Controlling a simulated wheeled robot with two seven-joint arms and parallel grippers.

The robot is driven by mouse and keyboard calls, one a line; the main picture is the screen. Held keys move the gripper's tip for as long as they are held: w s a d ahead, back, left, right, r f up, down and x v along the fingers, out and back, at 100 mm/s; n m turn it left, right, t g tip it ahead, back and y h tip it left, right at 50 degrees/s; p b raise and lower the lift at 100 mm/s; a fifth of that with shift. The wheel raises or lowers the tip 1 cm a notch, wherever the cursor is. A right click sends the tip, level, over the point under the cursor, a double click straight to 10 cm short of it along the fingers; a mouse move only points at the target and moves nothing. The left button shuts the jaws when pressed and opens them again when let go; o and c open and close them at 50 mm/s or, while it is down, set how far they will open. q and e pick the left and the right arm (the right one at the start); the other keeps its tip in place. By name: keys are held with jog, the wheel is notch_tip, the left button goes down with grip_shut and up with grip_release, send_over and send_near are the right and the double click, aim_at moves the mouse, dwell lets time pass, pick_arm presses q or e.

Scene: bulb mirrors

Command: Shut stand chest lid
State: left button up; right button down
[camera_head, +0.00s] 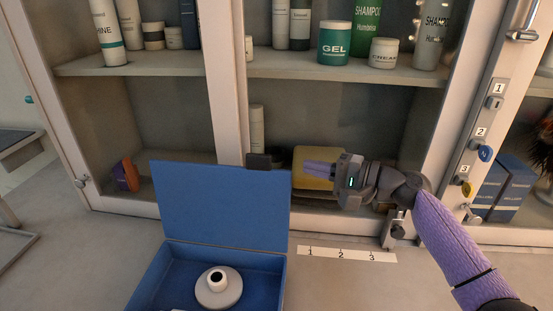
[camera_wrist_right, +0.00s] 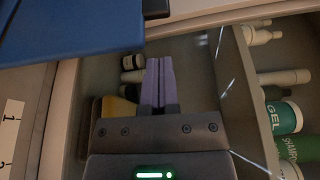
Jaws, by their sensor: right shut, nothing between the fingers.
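The blue chest (camera_head: 285,285) stands on the counter at the bottom of the head view. Its lid (camera_head: 215,200) is open and stands up at the back, with a dark catch (camera_head: 259,161) at its top edge. The lid also shows at the upper left of the right wrist view (camera_wrist_right: 60,28). Inside the chest is a round pale stand with a small white, dark-centred top (camera_head: 218,290). My right gripper (camera_head: 306,169) is shut and empty, just right of the lid's upper edge and pointing left; its fingers also show in the right wrist view (camera_wrist_right: 159,75). My left gripper is not in view.
A cabinet with bottles and jars, such as the green GEL jar (camera_head: 334,45), stands behind the chest. A yellow object (camera_head: 325,182) sits behind my right gripper. A strip numbered 1 to 3 (camera_head: 345,254) lies right of the chest, with bare counter around it.

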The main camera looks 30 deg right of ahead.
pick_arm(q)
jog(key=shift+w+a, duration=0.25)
pick_arm(e)
jog(key=x, duration=0.8)
jog(key=shift+a, duration=0.1)
